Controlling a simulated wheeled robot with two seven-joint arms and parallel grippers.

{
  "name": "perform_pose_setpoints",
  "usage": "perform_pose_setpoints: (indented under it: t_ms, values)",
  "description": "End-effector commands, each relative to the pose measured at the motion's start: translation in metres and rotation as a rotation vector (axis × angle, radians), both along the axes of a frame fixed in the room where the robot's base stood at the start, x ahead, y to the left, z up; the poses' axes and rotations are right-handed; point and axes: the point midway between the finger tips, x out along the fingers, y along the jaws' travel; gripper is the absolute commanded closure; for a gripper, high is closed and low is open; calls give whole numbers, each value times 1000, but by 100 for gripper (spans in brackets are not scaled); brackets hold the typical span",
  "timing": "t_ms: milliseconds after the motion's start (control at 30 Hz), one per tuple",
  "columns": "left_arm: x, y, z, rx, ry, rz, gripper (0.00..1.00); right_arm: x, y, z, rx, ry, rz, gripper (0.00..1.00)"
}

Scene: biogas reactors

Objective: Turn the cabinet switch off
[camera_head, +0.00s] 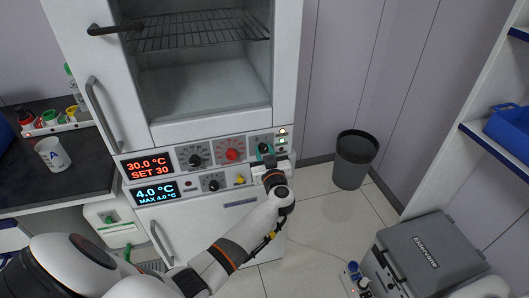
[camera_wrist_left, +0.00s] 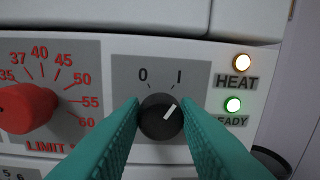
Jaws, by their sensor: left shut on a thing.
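The white cabinet (camera_head: 287,70) stands in the middle of the head view, with a control panel below its glass-fronted chamber. Its black rotary switch (camera_wrist_left: 161,122) shows in the left wrist view between the marks 0 and I, its white line tilted up and right towards I. My left gripper (camera_head: 265,149) reaches the panel's right end. Its teal fingers are shut on the switch from both sides. The HEAT lamp (camera_wrist_left: 243,62) glows orange-white and the READY lamp (camera_wrist_left: 233,104) glows green. My right gripper is out of view.
The red limit knob (camera_wrist_left: 27,108) sits just left of the switch. Displays (camera_head: 150,167) read 30.0 °C and 4.0 °C. A dark bin (camera_head: 354,160) stands right of the cabinet, and a grey box (camera_head: 428,252) at lower right. A black counter (camera_head: 85,175) is at left.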

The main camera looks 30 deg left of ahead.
Motion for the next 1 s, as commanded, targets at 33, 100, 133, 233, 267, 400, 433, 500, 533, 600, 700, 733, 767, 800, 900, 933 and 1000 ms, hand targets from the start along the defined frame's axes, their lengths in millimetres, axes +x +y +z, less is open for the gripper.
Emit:
perform_pose_setpoints:
  t_ms: [33,100,133,233,267,400,433,500,533,600,700,733,767,800,900,933,1000]
  values:
    - [0,0,0,-1,-1,-1,94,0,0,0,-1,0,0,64]
    - [0,0,0,-3,-4,-1,94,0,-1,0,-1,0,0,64]
    - [0,-1,0,-5,-6,-1,94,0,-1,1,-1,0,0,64]
    - [0,0,0,-19,-22,-1,94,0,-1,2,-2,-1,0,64]
    - [0,0,0,-25,-29,-1,94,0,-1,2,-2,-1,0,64]
    - [0,-1,0,-70,-78,-2,94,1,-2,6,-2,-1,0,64]
    - [0,-1,0,-84,-93,-1,94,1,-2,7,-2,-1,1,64]
    - [-1,-1,0,-117,-132,-2,94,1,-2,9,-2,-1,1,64]
    - [0,-1,0,-134,-150,-2,94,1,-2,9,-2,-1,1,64]
    - [-1,-1,0,-173,-197,-1,94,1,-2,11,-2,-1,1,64]
    - [-1,-1,-1,-234,-267,0,94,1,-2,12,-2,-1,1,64]
    - [-1,-1,-2,-252,-289,-1,94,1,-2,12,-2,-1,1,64]
    - [-1,-1,-2,-272,-310,0,94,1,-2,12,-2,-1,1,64]
    - [-1,-1,-2,-296,-339,0,94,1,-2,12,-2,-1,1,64]
    - [-1,-1,-3,-359,-412,-1,94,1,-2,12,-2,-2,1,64]
    - [-1,-1,-3,-376,-434,-1,94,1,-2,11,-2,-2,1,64]
    - [-1,-1,-3,-418,-484,0,94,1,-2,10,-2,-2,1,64]
